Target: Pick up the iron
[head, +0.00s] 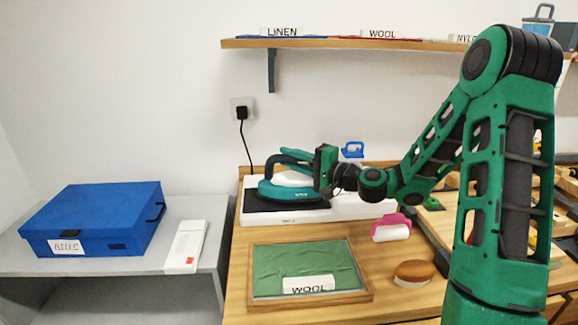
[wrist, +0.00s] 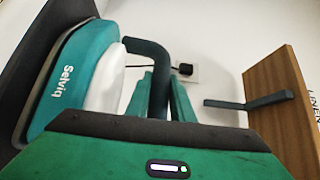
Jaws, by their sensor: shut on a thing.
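The teal iron (head: 268,193) with a white middle and a dark handle sits on the black pad of a white base (head: 345,210) at the back left of the wooden counter. My gripper (head: 291,157) reaches in from the right and is shut on the iron's handle. In the wrist view the iron's teal side (wrist: 82,65) and dark curved handle (wrist: 150,55) show, with my green fingers (wrist: 162,98) at the handle. I cannot tell whether there is a gap under the iron.
A framed green cloth (head: 275,262) labelled WOOL lies in front. A pink-and-white object (head: 392,229) and a brown brush-like object (head: 414,270) stand to its right. A blue box (head: 95,215) is on the grey side table. A wooden shelf (head: 340,43) hangs above; a cord runs from a wall plug (head: 242,110).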

